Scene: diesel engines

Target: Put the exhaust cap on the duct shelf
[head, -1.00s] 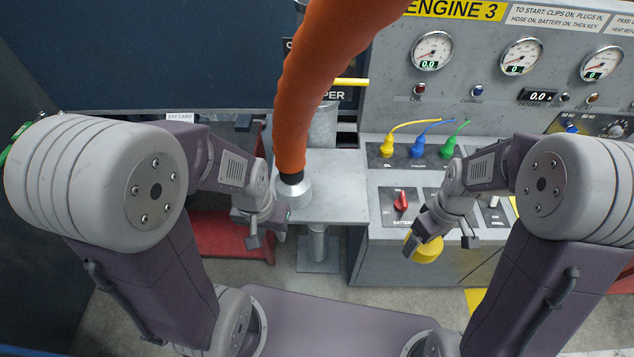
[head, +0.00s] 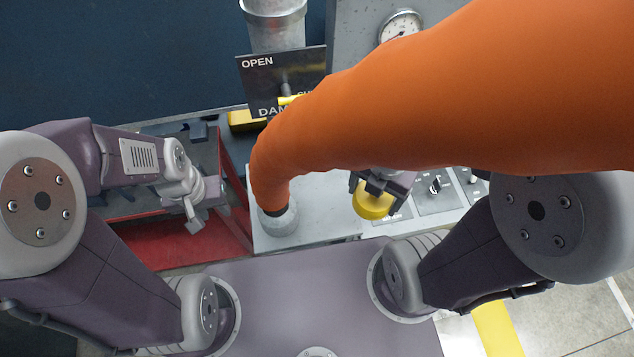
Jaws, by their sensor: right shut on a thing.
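The yellow exhaust cap (head: 372,203) is in my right gripper (head: 374,188), which is shut on it. It hangs over the right part of a grey shelf (head: 322,208), which I take to be the duct shelf. I cannot tell whether the cap touches the surface. The orange hose hides much of my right wrist and forearm. The hose's metal end (head: 278,222) stands on the left part of that shelf. My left gripper (head: 184,214) is open and empty, left of the shelf, above a red frame.
The thick orange hose (head: 370,120) arches across the upper right and covers most of the gauge panel. A dark damper plate (head: 281,78) and a metal pipe (head: 274,25) stand behind the shelf. A red frame (head: 160,242) is on the left. Switches (head: 436,188) sit right of the cap.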

